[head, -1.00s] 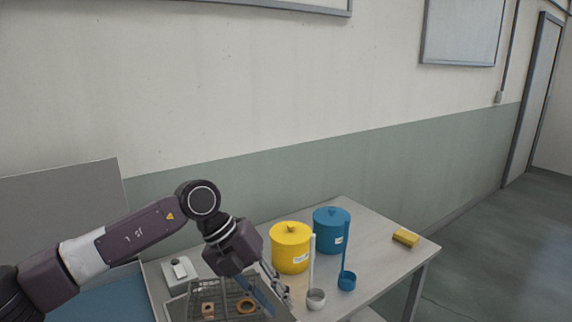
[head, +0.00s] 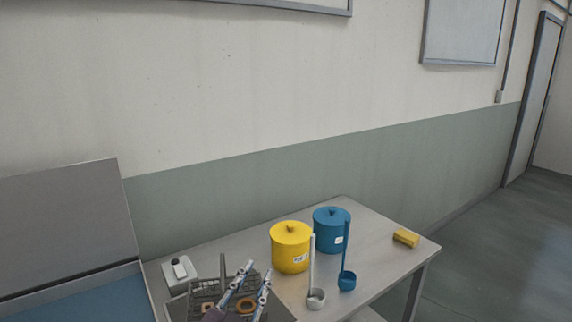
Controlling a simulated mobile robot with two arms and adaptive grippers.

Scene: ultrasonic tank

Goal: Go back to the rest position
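My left gripper (head: 257,271) points up from the bottom edge of the head view, in front of the wire basket (head: 203,287). Its two fingers stand apart with nothing between them, so it is open and empty. The rest of the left arm is out of view below. My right gripper is not in view. In the basket lie an orange ring (head: 246,307) and a small brownish part (head: 207,307), both partly cut off or hidden near the gripper.
A yellow lidded pot (head: 289,250) and a blue one (head: 325,231) stand on the table (head: 385,272). A white ladle (head: 316,298) and a blue ladle (head: 347,281) stand before them. A yellow sponge (head: 406,238) lies at right. A raised grey panel (head: 60,225) is at left.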

